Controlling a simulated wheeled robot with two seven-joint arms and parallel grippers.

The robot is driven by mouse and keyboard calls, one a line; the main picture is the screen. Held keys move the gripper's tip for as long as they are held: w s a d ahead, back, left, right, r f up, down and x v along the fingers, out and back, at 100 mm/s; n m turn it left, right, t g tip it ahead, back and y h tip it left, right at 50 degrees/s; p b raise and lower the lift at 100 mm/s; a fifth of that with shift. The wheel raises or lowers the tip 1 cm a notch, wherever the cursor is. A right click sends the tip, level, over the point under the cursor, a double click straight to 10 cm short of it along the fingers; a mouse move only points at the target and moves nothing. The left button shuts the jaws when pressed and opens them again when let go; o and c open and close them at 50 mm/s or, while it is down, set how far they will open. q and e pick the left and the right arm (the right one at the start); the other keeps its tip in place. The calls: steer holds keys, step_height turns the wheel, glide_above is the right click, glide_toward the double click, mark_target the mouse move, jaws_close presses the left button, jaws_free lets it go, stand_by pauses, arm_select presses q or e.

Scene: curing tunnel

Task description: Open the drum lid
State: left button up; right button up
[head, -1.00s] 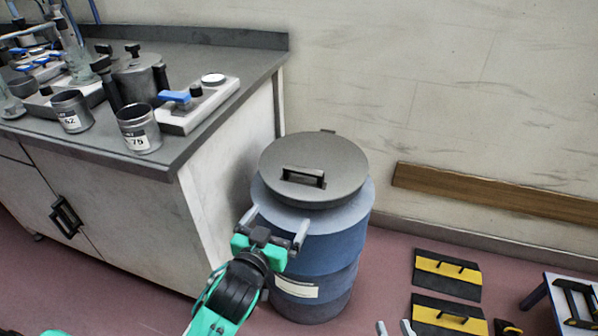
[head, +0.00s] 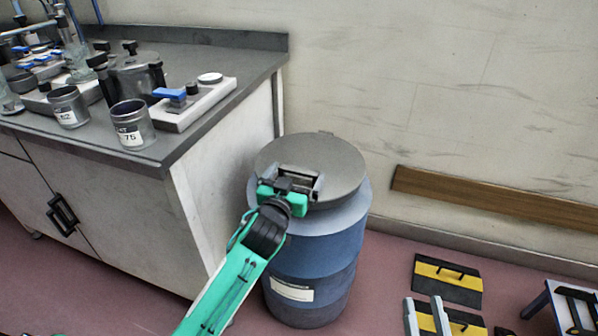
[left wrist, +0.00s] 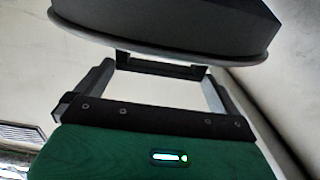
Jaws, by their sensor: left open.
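The blue drum (head: 318,255) stands on the floor beside the counter, with its round grey lid (head: 335,165) lying flat and closed on top. The lid has a dark bar handle (head: 294,170), partly hidden by my left gripper (head: 292,180). That gripper is open at the handle, its fingers to either side. In the left wrist view the handle (left wrist: 160,66) spans the space between the fingertips; I cannot tell whether they touch it. My right gripper (head: 425,308) shows only as two spread fingers at the bottom edge, away from the drum.
The counter (head: 200,150) at left carries metal cups, a pot and a white device close to its edge. A wall lies behind the drum, with a wooden rail (head: 490,200). Black-yellow panels (head: 447,280) and a small stand (head: 565,305) are at right.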

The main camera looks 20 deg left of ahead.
arm_select(q)
steer(key=shift+w, duration=1.35)
arm_select(e)
steer(key=shift+d+r+t, duration=0.25)
steer(key=shift+r+t, duration=0.35)
steer(key=shift+r, duration=0.4)
arm_select(q)
steer(key=c, duration=1)
steer(key=shift+r, duration=0.1)
arm_select(e)
steer(key=shift+w+f, duration=0.1)
